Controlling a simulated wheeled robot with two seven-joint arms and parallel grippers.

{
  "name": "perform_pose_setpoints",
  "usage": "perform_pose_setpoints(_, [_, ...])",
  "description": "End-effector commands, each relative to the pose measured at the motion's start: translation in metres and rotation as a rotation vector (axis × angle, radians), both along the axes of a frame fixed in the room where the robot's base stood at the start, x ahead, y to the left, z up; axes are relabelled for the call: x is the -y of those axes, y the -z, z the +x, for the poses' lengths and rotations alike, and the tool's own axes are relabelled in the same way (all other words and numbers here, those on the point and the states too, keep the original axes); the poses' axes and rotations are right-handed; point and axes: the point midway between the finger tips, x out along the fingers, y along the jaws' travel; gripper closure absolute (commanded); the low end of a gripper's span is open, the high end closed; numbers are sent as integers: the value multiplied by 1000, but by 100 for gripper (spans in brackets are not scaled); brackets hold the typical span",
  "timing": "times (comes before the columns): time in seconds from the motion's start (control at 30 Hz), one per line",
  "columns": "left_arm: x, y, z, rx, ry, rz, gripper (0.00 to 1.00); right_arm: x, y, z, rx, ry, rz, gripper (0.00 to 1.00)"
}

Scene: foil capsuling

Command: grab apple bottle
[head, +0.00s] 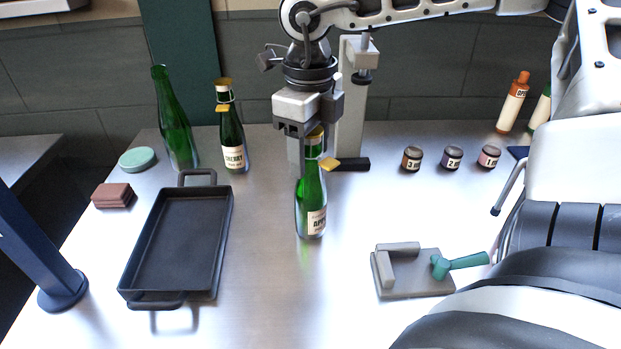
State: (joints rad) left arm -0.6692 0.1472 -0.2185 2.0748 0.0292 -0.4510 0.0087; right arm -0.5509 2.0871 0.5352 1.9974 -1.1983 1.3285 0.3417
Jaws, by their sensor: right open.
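The apple bottle (311,208) is green with a cream label reading "AP…", partly cut off from sight, and a gold top. It stands upright on the metal table in the middle of the head view. My right gripper (309,163) points down at its neck from above and is open. One finger shows at the left of the neck; the other is hard to make out. Whether the fingers touch the glass cannot be told. My left gripper is not in view.
A black tray (126,283) lies left. A grey press-like stand (352,125) is behind the gripper. Small jars (452,158) and a grey fixture with a teal handle (412,286) are right.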

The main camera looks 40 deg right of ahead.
Motion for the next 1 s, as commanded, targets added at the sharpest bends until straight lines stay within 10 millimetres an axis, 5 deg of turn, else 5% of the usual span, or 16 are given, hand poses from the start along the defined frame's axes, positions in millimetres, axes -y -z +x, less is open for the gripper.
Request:
perform_pose_setpoints(0.1, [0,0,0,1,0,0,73,0,0,0,0,0,0,50])
perform_pose_setpoints(0.3, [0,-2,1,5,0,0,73,0,0,0,0,0,0,100])
perform_pose_setpoints(0.73, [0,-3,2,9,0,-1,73,0,-5,1,4,0,-1,100])
perform_pose_setpoints(1.0, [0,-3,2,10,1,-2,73,0,-27,2,7,1,-1,100])
